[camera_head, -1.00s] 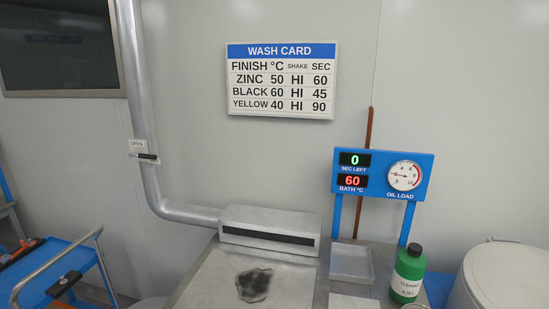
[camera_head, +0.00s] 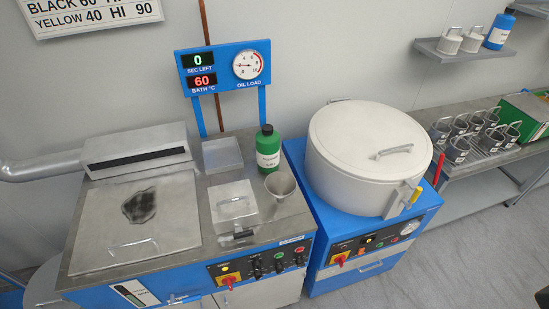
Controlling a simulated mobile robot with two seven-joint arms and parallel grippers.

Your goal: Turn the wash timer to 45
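The washing machine's front control panel (camera_head: 262,265) shows at the lower middle, with a row of small dark knobs (camera_head: 279,256) and a red switch on a yellow plate (camera_head: 228,281). The labels are too small to read, so I cannot tell which knob is the wash timer or where it points. The blue display board (camera_head: 222,67) reads 0 for SEC LEFT in green and 60 for BATH °C in red. Neither of my grippers is in view.
A green bottle (camera_head: 268,150) and a metal funnel (camera_head: 280,186) stand on the washer top. A lidded round drum machine (camera_head: 368,155) stands close on the right. Metal cups (camera_head: 457,148) stand on the right bench. Open floor lies at lower right.

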